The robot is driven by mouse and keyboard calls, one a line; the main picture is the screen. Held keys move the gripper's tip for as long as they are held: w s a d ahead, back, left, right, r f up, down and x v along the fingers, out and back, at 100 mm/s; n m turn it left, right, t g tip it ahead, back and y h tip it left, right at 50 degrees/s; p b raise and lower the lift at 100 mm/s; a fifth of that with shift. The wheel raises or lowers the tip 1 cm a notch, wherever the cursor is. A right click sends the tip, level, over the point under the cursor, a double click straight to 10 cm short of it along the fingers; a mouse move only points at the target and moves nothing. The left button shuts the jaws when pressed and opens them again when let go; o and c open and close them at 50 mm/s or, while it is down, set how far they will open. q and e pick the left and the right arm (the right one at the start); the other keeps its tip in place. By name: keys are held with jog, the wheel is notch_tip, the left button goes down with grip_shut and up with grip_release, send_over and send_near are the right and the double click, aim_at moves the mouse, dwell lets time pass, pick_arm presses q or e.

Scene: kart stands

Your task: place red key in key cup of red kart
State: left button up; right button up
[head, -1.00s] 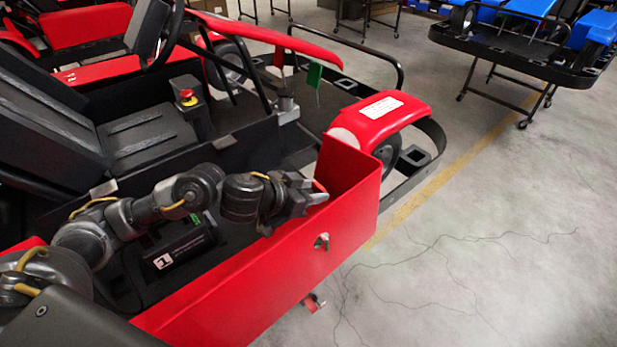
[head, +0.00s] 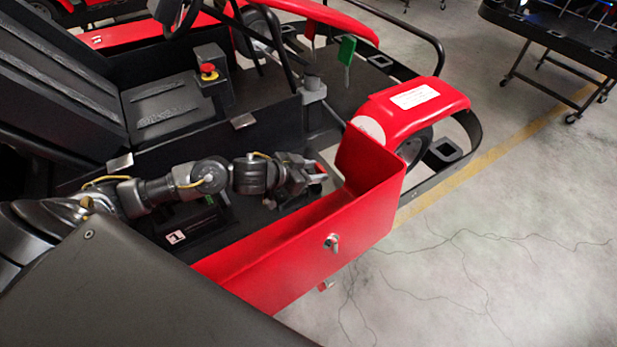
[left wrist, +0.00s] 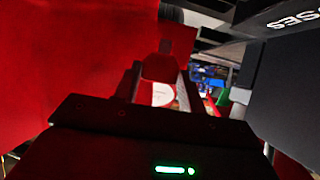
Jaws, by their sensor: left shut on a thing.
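My left gripper (head: 318,173) is shut on the red key (head: 320,168), of which only a small red part shows in the head view. In the left wrist view, the key's red head (left wrist: 160,68) shows between the fingers. The gripper is above the dark bay inside the red side panel of the red kart (head: 300,255), near the panel's corner. A grey cup-like fitting (head: 312,90) stands on the kart beyond the gripper, apart from it; I cannot tell for sure that it is the key cup. My right gripper is not in view.
A green tag-like piece (head: 347,50) stands beyond the grey fitting. A box with a red button (head: 208,72) is beside the seat. A red fender (head: 415,100) is to the right. A black stand (head: 545,45) is at the back right.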

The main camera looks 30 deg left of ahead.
pick_arm(q)
jog(key=shift+w+a+f+p, duration=0.1)
jog(key=shift+w+a+f, duration=0.45)
jog(key=shift+f, duration=0.4)
jog(key=shift+w+a+f+p, duration=0.15)
jog(key=shift+w+a+f, duration=0.45)
jog(key=shift+f, duration=0.3)
jog(key=shift+w+a+f+p, duration=0.1)
jog(key=shift+w+a+f, duration=0.45)
jog(key=shift+f, duration=0.4)
notch_tip(320, 180, down, 3)
jog(key=shift+a+f+p, duration=0.1)
jog(key=shift+f+p, duration=0.05)
jog(key=shift+p, duration=0.6)
jog(key=shift+f, duration=0.1)
